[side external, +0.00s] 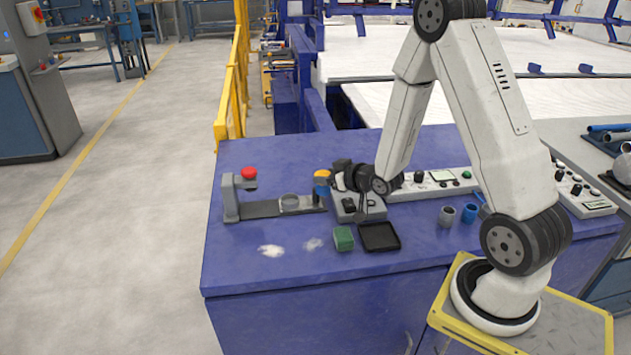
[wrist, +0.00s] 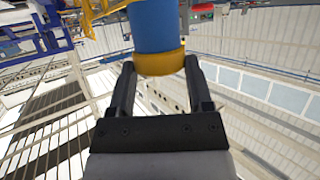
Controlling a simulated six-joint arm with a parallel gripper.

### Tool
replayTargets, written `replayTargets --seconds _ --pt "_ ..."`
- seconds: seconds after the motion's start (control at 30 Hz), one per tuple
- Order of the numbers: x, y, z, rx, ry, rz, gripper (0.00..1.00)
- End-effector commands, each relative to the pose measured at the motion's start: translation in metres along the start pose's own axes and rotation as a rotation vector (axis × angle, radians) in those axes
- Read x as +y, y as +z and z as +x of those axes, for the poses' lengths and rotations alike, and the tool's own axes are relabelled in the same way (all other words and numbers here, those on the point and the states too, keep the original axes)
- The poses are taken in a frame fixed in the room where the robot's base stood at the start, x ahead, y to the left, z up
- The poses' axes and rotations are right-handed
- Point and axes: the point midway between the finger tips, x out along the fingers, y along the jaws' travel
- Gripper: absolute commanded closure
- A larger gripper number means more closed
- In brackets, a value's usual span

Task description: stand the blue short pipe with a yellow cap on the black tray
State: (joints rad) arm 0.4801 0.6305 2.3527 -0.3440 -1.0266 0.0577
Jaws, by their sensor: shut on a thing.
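The blue short pipe (side external: 321,190) with its yellow cap (side external: 321,174) is upright, cap on top, at the right end of the grey fixture in the side view. My gripper (side external: 336,181) reaches it from the right and is shut on it. In the wrist view the blue pipe (wrist: 154,25) and yellow cap (wrist: 160,63) sit between my two fingers (wrist: 160,78). I cannot tell whether the pipe's foot touches the fixture. The black tray (side external: 379,237) lies empty on the blue table, to the right and nearer the camera than the pipe.
The grey fixture (side external: 262,209) has a red knob (side external: 249,173) on its left post. A green block (side external: 343,238) lies just left of the tray. A grey pipe (side external: 447,216) and another blue pipe (side external: 469,212) stand right of it. Control boxes (side external: 434,184) line the back.

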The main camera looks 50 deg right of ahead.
Motion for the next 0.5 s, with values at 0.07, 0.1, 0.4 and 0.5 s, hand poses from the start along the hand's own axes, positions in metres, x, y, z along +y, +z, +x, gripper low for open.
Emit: replayTargets --seconds 0.07,0.1,0.4,0.5 --pt "0.002 0.004 0.000 0.000 0.046 0.019 0.93" --pt "0.004 0.005 -0.001 0.000 0.071 0.030 0.93" --pt "0.020 0.024 -0.008 -0.001 0.274 0.112 0.93" --pt "0.026 0.031 -0.013 -0.002 0.346 0.142 0.93"
